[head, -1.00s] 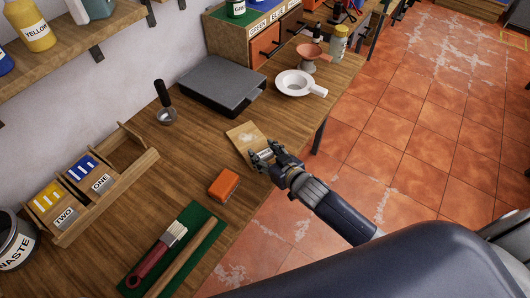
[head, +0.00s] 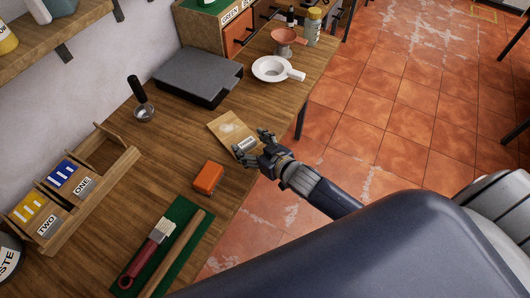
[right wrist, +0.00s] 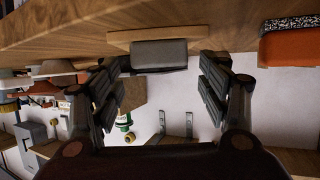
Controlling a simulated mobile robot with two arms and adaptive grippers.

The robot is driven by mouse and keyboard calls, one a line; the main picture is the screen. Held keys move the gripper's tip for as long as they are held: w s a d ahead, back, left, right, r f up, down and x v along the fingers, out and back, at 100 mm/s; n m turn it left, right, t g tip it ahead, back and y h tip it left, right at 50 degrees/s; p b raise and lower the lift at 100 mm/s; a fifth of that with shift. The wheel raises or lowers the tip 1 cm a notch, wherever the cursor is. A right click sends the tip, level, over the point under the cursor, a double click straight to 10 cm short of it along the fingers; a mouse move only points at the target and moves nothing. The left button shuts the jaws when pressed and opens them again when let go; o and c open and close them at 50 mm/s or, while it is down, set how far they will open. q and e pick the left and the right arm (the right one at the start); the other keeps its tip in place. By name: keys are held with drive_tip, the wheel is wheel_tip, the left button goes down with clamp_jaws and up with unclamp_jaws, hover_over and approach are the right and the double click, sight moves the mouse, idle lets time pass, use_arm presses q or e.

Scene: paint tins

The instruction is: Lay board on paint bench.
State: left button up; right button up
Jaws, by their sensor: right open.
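A small light-wood board (head: 225,127) with a pale patch and a label lies flat on the wooden paint bench (head: 185,140), near its front edge. My right gripper (head: 256,145) is open at the board's near end, by the label. In the right wrist view, the board's edge (right wrist: 145,36) and a grey block (right wrist: 160,54) at its end show ahead of the open fingers (right wrist: 170,95), with a gap on each side. Boards ONE (head: 78,182) and TWO (head: 38,216) stand in a wooden rack (head: 105,185). My left gripper is not seen.
An orange block (head: 208,177) and a green mat (head: 190,212) with a brush and stick lie nearer. A grey flat box (head: 200,75), white dish (head: 270,69), terracotta cup (head: 285,42) and small ladle (head: 143,113) stand farther back. Bare bench surrounds the board.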

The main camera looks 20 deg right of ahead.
drive_tip(key=v, duration=0.9)
drive_tip(key=shift+s+b, duration=0.35)
drive_tip(key=shift+b, duration=0.1)
drive_tip(key=s+d+f+g+h, duration=0.15)
drive_tip(key=s+f, duration=0.25)
drive_tip(key=f, duration=0.7)
drive_tip(key=s+d+f+m+g+h, duration=0.1)
drive_tip(key=s+d+f+g, duration=0.3)
drive_tip(key=f, duration=0.6)
drive_tip(key=s+d+f+g+h, duration=0.15)
drive_tip(key=s+f, duration=0.35)
drive_tip(key=f, duration=0.6)
drive_tip(key=s+a+f+g, duration=0.1)
drive_tip(key=s+f+g, duration=0.1)
drive_tip(key=s+f, duration=0.4)
drive_tip(key=s+a+f+g, duration=0.1)
drive_tip(key=s+f+g, duration=0.2)
drive_tip(key=s, duration=1.4)
wheel_tip(320, 180, down, 4)
drive_tip(key=shift+s+a, duration=0.15)
drive_tip(key=shift+a, duration=0.2)
